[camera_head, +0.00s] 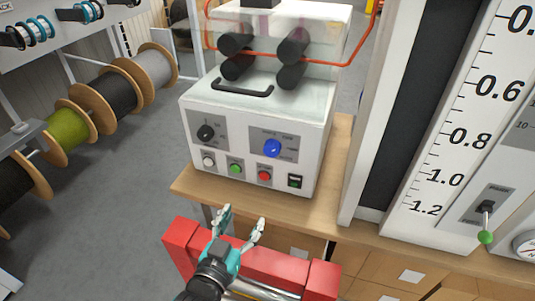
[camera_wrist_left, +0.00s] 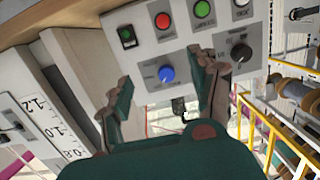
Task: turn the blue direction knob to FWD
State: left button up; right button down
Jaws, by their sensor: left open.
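The blue direction knob (camera_head: 272,148) is on the right side of the white machine's front panel, on a grey plate with small labels too blurred to read. In the left wrist view the blue knob (camera_wrist_left: 166,74) shows beyond my fingers, between them. My left gripper (camera_head: 243,220) is open and empty, in front of and below the panel, apart from the knob. It also shows in the left wrist view (camera_wrist_left: 163,90) with its fingers spread. My right gripper is not in view.
A black knob (camera_head: 206,132) is left of the blue one. White, green (camera_head: 235,169) and red (camera_head: 264,175) buttons and a dark switch (camera_head: 295,181) sit below. A red part (camera_head: 285,264) is near my gripper. A scale panel (camera_head: 455,120) stands right; cable reels (camera_head: 110,92) stand left.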

pick_arm(q)
notch_tip(320, 180, up, 5)
jog(key=t, duration=0.2)
jog(key=p, duration=0.3)
send_near(270, 153)
jog(key=shift+h, duration=0.3)
jog(key=x, duration=0.9)
jog(key=shift+w+a, duration=0.1)
jog(key=shift+w, duration=0.1)
jog(key=c, duration=1.2)
jog(key=shift+o, duration=0.2)
